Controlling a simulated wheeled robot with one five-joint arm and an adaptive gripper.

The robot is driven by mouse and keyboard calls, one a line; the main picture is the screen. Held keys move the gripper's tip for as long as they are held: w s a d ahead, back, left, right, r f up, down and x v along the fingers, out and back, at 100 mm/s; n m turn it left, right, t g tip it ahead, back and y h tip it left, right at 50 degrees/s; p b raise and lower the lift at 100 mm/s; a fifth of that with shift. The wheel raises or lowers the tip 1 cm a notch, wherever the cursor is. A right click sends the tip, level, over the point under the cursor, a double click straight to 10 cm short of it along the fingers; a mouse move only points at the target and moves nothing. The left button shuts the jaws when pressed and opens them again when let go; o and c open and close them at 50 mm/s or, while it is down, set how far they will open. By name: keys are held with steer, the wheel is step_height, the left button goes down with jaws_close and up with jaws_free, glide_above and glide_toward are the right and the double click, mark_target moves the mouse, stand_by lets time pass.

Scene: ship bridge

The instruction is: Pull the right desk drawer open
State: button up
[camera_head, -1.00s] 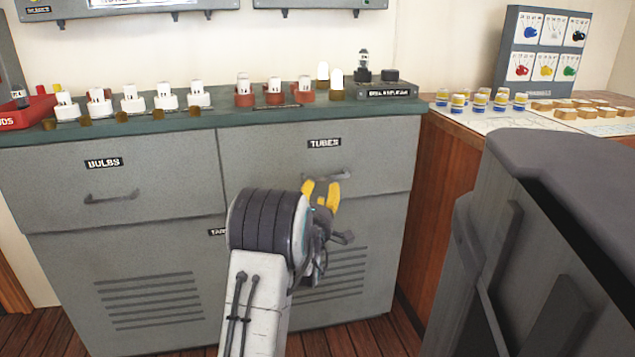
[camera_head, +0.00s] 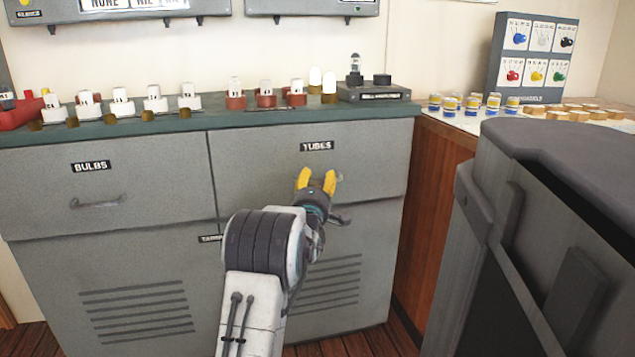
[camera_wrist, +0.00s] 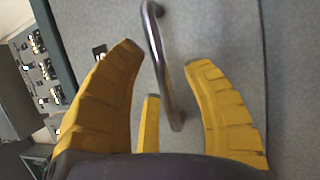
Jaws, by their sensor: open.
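The right desk drawer (camera_head: 250,170), labelled TUBES, is a grey front that sits closed in the desk. Its handle is a metal bar (camera_wrist: 160,65); in the wrist view it lies between the yellow fingers, and no finger is seen closed on it. In the wrist view my gripper (camera_wrist: 165,75) has a finger on each side of the bar.
The left drawer (camera_head: 150,190), labelled BULBS, is closed. White and red bulb holders (camera_head: 155,104) stand along the green desktop. A dark grey console (camera_head: 560,160) stands close on the right. A wooden cabinet (camera_head: 432,190) adjoins the desk.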

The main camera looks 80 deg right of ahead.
jaws_close()
stand_by(0.5)
